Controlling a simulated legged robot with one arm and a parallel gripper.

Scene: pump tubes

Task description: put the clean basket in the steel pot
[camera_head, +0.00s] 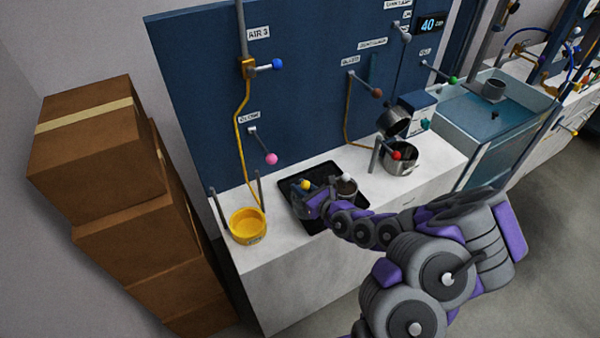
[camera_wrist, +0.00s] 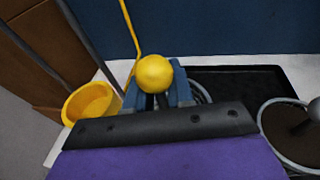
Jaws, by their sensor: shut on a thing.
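My gripper (camera_head: 307,196) is over the left part of the black tray (camera_head: 325,165). In the wrist view my gripper (camera_wrist: 158,98) is shut around the stem of a yellow ball knob (camera_wrist: 155,74). A metal rim (camera_wrist: 203,94) shows just behind the fingers; it seems to be the clean basket, mostly hidden. I cannot tell whether it touches the tray. A second basket (camera_head: 346,188) with dark contents stands on the tray's right part, and it also shows in the wrist view (camera_wrist: 275,128). The steel pot (camera_head: 402,165) stands farther right on the counter.
A tilted metal vessel (camera_head: 393,122) and a red knob (camera_head: 397,155) are close above the pot. A yellow tub (camera_head: 248,227) stands left of the tray between upright rods. Stacked cardboard boxes (camera_head: 95,140) are at far left. A blue panel (camera_head: 310,80) with levers backs the counter.

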